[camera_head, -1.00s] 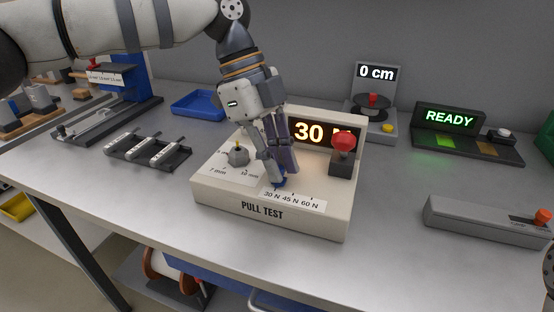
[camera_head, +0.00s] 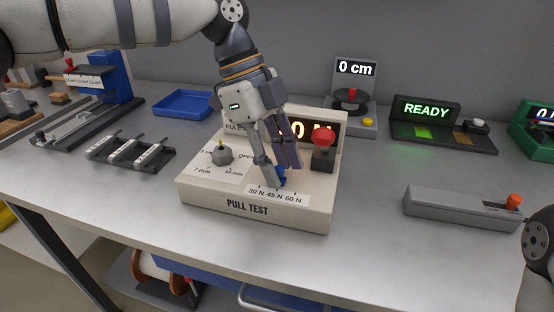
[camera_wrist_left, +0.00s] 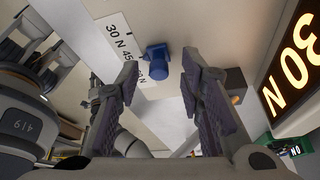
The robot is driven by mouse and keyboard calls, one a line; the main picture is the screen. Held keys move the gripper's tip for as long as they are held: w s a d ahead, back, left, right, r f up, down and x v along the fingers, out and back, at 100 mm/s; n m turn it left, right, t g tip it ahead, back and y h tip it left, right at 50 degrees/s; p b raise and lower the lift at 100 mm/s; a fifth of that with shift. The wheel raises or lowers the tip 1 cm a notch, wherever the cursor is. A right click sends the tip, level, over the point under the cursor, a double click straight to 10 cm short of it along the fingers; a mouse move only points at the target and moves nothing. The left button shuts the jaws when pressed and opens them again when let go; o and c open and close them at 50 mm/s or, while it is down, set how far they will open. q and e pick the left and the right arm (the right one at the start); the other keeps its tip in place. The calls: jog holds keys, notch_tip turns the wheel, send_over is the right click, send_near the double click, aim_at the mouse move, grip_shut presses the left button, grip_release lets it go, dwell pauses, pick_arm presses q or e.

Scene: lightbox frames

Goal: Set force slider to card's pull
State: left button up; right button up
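The cream pull test box (camera_head: 215,204) stands on the bench in the head view. Its blue force slider knob (camera_head: 282,177) sits behind the strip (camera_head: 272,196) marked 30 N, 45 N and 60 N. The knob (camera_wrist_left: 157,54) also shows in the left wrist view, beyond and between the spread fingertips; its exact mark is unclear. The display (camera_wrist_left: 290,65) reads 30 N there. My left gripper (camera_head: 281,174) is open, fingertips down close by the knob; contact cannot be told. No legible card shows. My right gripper is out of view.
On the box, a grey dial (camera_head: 221,156) is left of my fingers and a red-topped button (camera_head: 324,138) is right. Behind stands a READY unit (camera_head: 424,110). A grey bar device (camera_head: 460,208) lies right, with clear bench between.

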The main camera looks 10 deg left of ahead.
pick_arm(q)
jog(key=shift+r, duration=0.1)
jog(key=v, duration=1.2)
